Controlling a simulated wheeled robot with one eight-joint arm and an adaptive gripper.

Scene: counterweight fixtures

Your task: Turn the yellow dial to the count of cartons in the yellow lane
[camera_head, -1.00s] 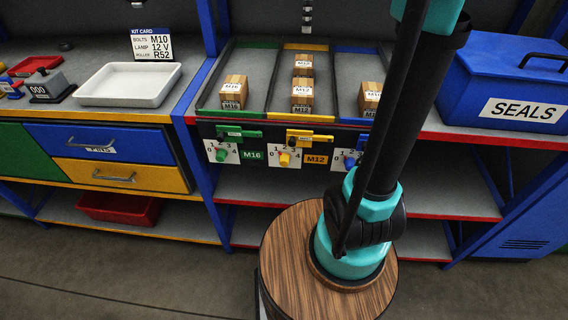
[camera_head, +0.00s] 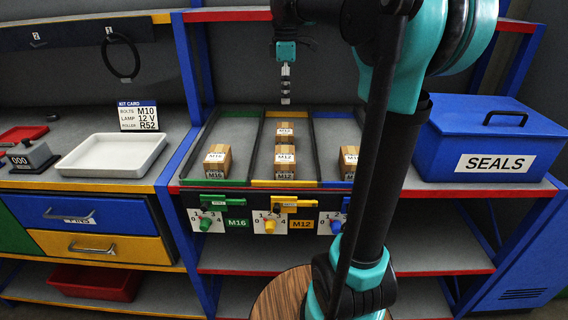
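The yellow dial (camera_head: 270,227) sits on a white plate with small numbers under the yellow lane, beside a yellow M12 label (camera_head: 302,224). Where it points is too small to tell. The yellow lane (camera_head: 261,150) holds two visible cartons in a row: a rear carton (camera_head: 285,130) and a front carton (camera_head: 285,160) marked M12. My gripper (camera_head: 286,98) hangs pointing down above the back of the yellow lane, apart from the cartons and well above the dial. It shows narrow, so its opening cannot be read.
A green dial (camera_head: 205,225) is left of the yellow one; a blue dial (camera_head: 336,227) is right, partly behind my arm. Yellow (camera_head: 285,204) and green (camera_head: 213,201) bars jut out above the dials. A blue SEALS box (camera_head: 490,140) stands right, a white tray (camera_head: 112,153) left.

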